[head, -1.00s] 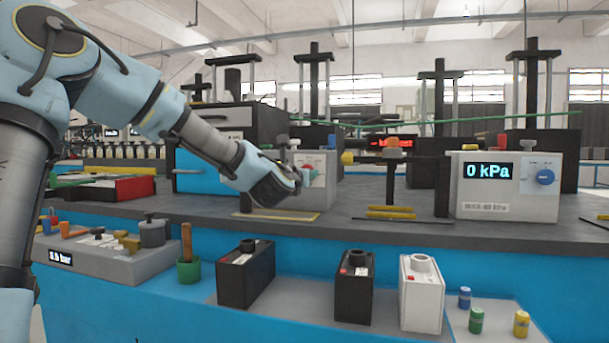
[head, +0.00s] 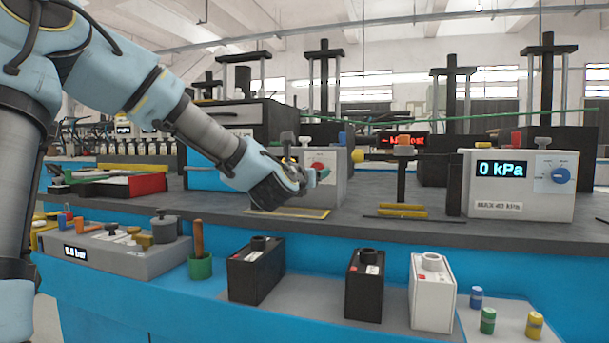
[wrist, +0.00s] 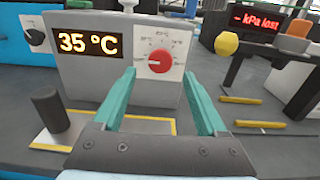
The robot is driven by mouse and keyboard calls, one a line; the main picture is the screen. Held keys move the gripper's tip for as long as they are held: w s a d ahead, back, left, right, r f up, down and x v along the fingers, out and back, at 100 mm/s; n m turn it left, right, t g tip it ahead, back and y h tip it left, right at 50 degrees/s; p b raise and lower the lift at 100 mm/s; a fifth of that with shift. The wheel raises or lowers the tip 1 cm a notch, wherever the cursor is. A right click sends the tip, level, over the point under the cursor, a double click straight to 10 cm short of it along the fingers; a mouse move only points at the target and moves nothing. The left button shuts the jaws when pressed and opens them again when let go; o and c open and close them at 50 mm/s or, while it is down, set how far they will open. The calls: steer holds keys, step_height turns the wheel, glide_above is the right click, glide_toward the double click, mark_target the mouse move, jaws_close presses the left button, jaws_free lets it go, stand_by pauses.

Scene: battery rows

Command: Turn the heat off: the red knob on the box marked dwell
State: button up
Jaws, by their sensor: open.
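The red knob (wrist: 159,61) sits on a white dial plate on the front of a grey box (wrist: 90,72) whose display reads 35 °C. No word "dwell" can be read on this box. In the head view the red knob (head: 318,169) shows just past my gripper (head: 318,174), which partly hides the box (head: 338,182). In the wrist view my gripper (wrist: 160,95) is open, its two teal fingers pointing at the box, one on each side of the knob and lower than it. Nothing is between the fingers. I cannot tell how far the fingertips are from the box face.
A dark cylinder (wrist: 50,110) stands on a yellow-edged plate before the box. A yellow ball-shaped knob (wrist: 227,43) and an orange part are at right. Yellow bars (head: 402,209) lie on the bench. Another box reading 0 kPa (head: 520,185) has a blue knob.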

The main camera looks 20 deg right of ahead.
steer(key=p+v, duration=0.3)
steer(key=v, duration=0.4)
stand_by(0.3)
